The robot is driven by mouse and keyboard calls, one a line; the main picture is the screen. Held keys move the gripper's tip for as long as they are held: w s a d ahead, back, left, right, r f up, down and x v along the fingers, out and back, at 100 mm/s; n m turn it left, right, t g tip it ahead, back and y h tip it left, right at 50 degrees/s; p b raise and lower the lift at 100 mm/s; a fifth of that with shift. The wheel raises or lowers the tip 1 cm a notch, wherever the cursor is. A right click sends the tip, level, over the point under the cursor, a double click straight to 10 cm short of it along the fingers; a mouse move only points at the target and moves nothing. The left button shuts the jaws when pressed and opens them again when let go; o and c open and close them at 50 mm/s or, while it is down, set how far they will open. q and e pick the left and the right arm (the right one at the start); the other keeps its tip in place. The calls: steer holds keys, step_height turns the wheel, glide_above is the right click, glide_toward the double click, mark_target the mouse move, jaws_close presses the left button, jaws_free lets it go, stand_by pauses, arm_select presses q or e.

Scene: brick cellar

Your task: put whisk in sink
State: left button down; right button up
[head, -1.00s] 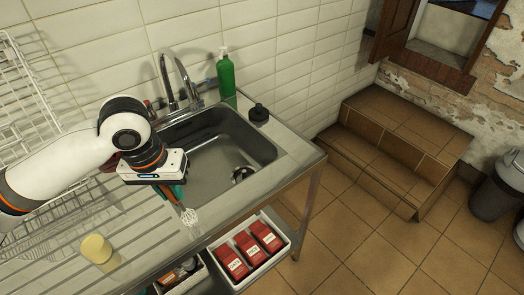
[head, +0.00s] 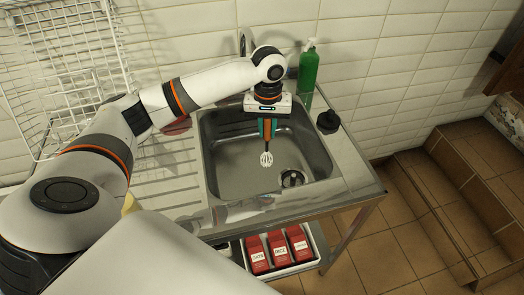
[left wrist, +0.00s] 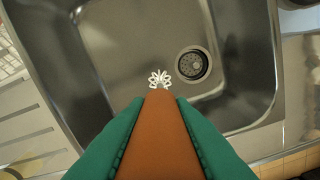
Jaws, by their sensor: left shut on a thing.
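The whisk (head: 266,159) has a white wire head and a brown handle, and hangs head-down over the sink basin in the head view. My left gripper (head: 267,128) is shut on its handle, with green fingers on either side. In the left wrist view the brown handle (left wrist: 160,135) lies between the green fingers, and the white wire head points toward the basin. The steel sink (head: 225,175) is below the gripper, with its round drain (left wrist: 192,65) near the whisk head. I cannot tell whether the whisk touches the basin floor. My right gripper is not in view.
A green soap bottle (head: 308,66) and a dark round object (head: 328,122) stand beside the basin. The faucet (head: 243,42) is behind my arm. A wire rack (head: 75,50) stands at the left. Red boxes (head: 278,250) sit in a white bin below.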

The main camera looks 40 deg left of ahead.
mark_target(267, 153)
arm_select(q)
step_height(267, 153, down, 6)
steer(key=shift+s+r+p, duration=0.1)
steer(key=shift+r+p, duration=0.15)
steer(key=shift+p, duration=0.1)
steer(key=shift+f, duration=2.4)
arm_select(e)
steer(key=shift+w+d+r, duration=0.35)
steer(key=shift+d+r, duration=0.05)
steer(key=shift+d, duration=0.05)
arm_select(q)
steer(key=c, duration=1.3)
jaws_free()
steer(key=shift+f, duration=0.1)
step_height(267, 153, up, 12)
steer(key=shift+r+b, duration=0.15)
steer(key=shift+b, duration=0.3)
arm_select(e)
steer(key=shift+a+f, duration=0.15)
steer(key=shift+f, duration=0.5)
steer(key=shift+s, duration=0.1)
